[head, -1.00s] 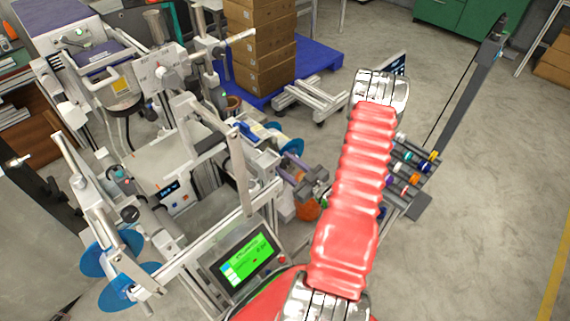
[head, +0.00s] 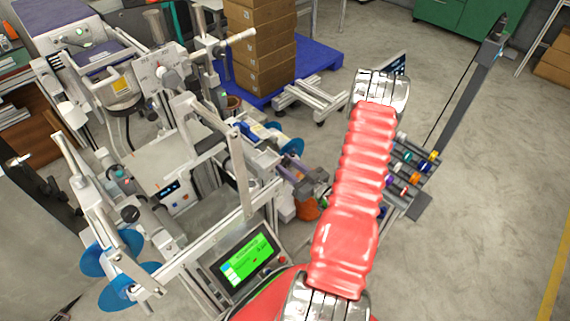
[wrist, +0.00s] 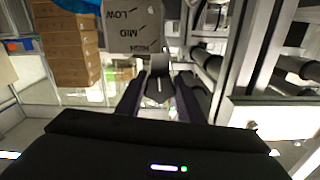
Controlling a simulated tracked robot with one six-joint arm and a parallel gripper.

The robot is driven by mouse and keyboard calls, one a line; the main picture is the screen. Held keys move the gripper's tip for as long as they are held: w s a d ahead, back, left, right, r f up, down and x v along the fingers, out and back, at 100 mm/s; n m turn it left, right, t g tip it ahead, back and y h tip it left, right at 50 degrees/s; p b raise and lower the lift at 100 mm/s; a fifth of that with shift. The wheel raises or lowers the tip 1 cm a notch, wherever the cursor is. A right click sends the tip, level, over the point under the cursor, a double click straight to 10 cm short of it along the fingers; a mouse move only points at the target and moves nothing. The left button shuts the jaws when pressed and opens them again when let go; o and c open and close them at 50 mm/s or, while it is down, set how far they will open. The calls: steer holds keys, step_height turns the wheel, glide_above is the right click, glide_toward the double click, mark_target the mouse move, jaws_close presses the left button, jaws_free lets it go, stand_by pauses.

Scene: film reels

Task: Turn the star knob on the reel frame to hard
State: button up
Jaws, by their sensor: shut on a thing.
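In the head view, my dark gripper (head: 306,184) is at the right side of the reel frame (head: 238,170), left of my red arm. The knob is hidden there.
A blue reel (head: 291,146) sits close to my gripper, and a green-screened panel (head: 246,257) is below left. Stacked cartons (head: 262,45) stand on a blue pallet (head: 318,58) behind. A rack of coloured spools (head: 412,165) is right of my arm. Open floor lies at the right.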

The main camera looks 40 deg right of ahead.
steer(key=shift+d+m, duration=0.1)
steer(key=shift+m, duration=0.6)
steer(key=o, duration=1.1)
steer(key=shift+c, duration=0.2)
steer(key=shift+s, duration=0.1)
steer(key=s, duration=1.3)
steer(key=shift+s+d, duration=0.15)
steer(key=shift+s, duration=0.15)
